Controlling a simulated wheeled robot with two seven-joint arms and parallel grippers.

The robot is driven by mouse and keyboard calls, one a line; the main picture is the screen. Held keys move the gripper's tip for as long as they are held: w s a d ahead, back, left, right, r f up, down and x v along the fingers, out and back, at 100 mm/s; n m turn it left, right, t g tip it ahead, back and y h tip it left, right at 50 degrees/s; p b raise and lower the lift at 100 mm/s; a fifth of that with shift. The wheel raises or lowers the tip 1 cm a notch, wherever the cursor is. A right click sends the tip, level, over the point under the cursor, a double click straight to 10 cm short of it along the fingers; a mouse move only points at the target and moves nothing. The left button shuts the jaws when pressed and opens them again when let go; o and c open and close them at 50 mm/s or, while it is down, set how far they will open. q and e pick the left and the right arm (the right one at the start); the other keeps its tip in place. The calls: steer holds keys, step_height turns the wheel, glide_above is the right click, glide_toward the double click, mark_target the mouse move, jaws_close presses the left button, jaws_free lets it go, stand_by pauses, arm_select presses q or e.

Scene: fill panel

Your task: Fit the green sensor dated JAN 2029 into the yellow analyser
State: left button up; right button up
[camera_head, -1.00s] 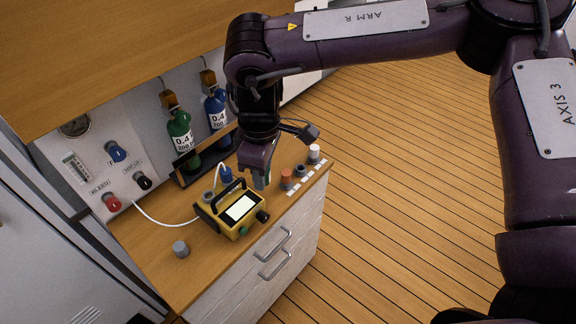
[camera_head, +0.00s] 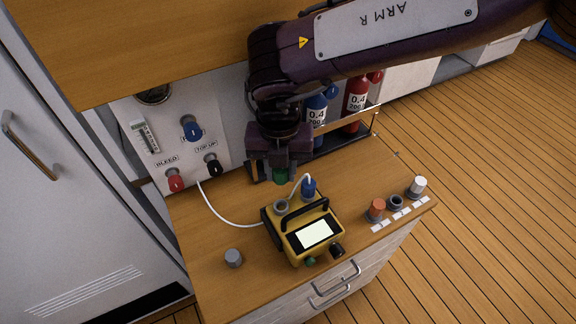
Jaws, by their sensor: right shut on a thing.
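The yellow analyser (camera_head: 298,252) stands on the wooden counter top, with a black handle, a lit screen, a green part low on its front and a dark knob. A grey round socket (camera_head: 281,205) shows at its back left. A blue connector (camera_head: 309,187) with a white hose is beside it. My right gripper (camera_head: 272,178) is above and behind the analyser, apart from it, shut on a green sensor (camera_head: 281,176). The sensor is mostly hidden between the fingers, and its date cannot be read. My left gripper is not in view.
An orange sensor (camera_head: 376,209), a dark grey one (camera_head: 396,202) and a white one (camera_head: 418,186) stand by white labels at the right edge. A grey cap (camera_head: 233,258) lies left. A panel with knobs and bottles (camera_head: 356,103) stand behind. The white hose (camera_head: 225,221) crosses the counter.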

mark_target(280, 184)
steer(key=shift+s+r, duration=0.45)
steer(key=shift+s, duration=0.4)
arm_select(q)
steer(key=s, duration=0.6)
arm_select(e)
steer(key=shift+w, duration=0.2)
steer(key=shift+f+b, duration=0.45)
steer(key=shift+f, duration=0.9)
steer(key=shift+f+b, duration=0.8)
steer(key=shift+f, duration=0.1)
steer(key=shift+f+b, duration=0.45)
steer(key=shift+f, duration=0.3)
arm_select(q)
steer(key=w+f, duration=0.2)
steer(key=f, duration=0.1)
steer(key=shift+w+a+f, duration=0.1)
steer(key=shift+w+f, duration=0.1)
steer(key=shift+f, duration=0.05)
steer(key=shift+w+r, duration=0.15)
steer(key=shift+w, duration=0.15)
